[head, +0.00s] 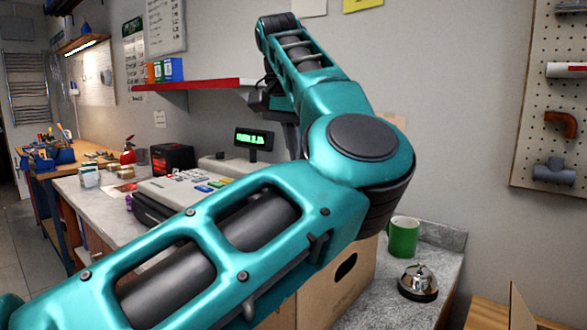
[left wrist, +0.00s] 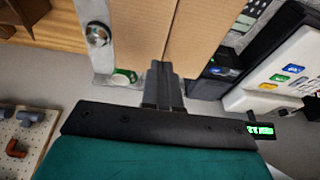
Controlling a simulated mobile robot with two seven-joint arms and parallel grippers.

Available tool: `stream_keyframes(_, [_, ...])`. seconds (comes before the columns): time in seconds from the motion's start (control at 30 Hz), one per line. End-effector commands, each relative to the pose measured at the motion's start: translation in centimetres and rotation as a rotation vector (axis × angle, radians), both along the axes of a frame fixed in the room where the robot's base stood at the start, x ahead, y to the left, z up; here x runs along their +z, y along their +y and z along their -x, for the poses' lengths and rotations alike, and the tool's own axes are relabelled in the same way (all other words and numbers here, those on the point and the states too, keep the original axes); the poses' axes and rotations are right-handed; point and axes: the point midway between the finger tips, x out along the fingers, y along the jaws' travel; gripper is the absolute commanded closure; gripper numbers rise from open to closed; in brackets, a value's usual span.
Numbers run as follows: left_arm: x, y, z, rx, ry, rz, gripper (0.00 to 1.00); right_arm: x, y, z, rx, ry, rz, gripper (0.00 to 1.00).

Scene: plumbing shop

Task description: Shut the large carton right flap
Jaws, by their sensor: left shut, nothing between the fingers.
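The large brown carton (head: 350,285) stands on the counter, mostly hidden behind my teal left arm in the head view. One side with a dark hand hole shows. In the left wrist view, brown carton panels (left wrist: 200,35) fill the top middle, with a narrow line between two of them. I cannot tell which panel is the right flap, or how far it is folded. My left gripper (left wrist: 163,66) is shut and empty, its fingertips over the lower edge of the panels. Contact cannot be told. My right gripper is in neither view.
A green mug (head: 403,238) and a service bell (head: 418,281) stand right of the carton. A cash register (head: 190,190) is on the left, below a red-edged shelf (head: 195,84). A pegboard (head: 550,120) hangs on the right wall. My arm blocks much of the head view.

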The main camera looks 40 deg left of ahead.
Motion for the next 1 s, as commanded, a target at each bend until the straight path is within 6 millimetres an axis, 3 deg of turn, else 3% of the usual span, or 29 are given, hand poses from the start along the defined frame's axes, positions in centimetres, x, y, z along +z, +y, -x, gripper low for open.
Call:
stream_keyframes(0.3, [-6.7,0.1,-1.9,-0.001,0.006,-0.002,1.00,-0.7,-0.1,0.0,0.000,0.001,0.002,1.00])
stream_keyframes(0.5, [-10.1,0.3,-2.4,0.001,0.003,-0.002,1.00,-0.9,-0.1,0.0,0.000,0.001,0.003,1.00])
stream_keyframes(0.7, [-11.9,0.5,-2.4,-0.001,0.001,-0.003,1.00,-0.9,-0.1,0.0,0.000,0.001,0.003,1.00])
stream_keyframes(1.0, [-12.2,0.5,-2.4,-0.002,0.001,-0.003,1.00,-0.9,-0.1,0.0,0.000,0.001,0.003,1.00])
